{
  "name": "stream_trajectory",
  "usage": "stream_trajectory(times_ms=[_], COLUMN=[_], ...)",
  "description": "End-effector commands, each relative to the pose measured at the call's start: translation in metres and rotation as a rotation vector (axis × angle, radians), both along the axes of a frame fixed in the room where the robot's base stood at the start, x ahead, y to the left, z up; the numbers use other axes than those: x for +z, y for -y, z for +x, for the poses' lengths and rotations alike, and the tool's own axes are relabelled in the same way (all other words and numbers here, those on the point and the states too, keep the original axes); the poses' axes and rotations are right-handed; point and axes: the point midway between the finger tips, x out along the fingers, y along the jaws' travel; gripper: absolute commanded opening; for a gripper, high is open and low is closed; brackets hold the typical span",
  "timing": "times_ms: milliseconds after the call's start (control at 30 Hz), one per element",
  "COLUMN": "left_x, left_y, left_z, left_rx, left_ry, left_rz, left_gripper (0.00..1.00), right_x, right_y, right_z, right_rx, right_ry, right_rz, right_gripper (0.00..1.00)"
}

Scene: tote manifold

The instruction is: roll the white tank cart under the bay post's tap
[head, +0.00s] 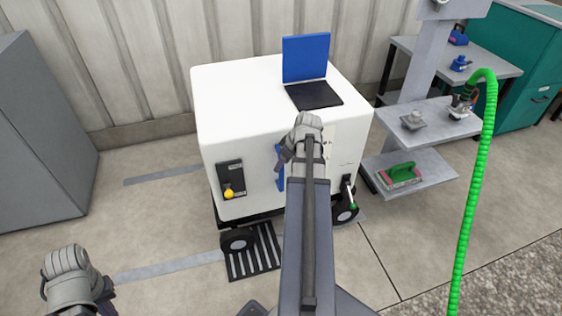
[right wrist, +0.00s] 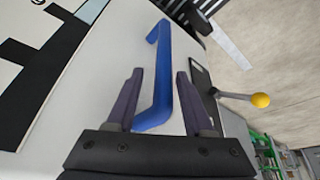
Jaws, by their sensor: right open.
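The white tank cart (head: 225,100) stands upright on dark wheels near the back wall. Its blue lid (head: 305,57) is raised over a black panel on top. A blue handle (head: 280,168) is on its front, partly hidden by my right arm. My right gripper (right wrist: 158,76) is open, with a finger on either side of the blue handle (right wrist: 161,95); I cannot tell whether they touch. My left gripper (head: 72,285) is at the lower left, away from the cart; its fingers are unclear. The grey bay post (head: 428,62) stands right of the cart; I cannot clearly make out its tap.
A yellow-knobbed lever (head: 229,192) and a green-tipped lever (head: 350,195) are on the cart's front. Shelves (head: 425,162) with fittings stand right, beside a green hose (head: 474,190). A grey cabinet (head: 40,130) is left. Floor between cabinet and cart is clear.

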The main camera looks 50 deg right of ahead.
Motion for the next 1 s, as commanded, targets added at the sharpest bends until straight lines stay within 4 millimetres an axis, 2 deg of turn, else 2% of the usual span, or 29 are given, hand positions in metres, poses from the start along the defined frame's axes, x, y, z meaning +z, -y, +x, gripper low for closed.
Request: stream_trajectory(times_ms=[33,267,1000], left_x=[0.015,0.037,0.038], left_y=[0.000,0.000,0.000], left_z=[0.000,0.000,0.000], left_rx=[0.001,0.005,0.005], left_ry=[0.000,-0.001,-0.001], left_rz=[0.001,-0.001,-0.001], left_gripper=[0.00,0.00,0.00], right_x=[0.015,0.037,0.038], right_y=[0.000,0.000,0.001], right_z=[-0.004,-0.015,-0.016], right_rx=[-0.002,-0.001,-0.002], right_ry=[0.000,0.000,0.000], right_rz=[0.001,-0.001,-0.001], right_gripper=[0.52,0.52,0.52])
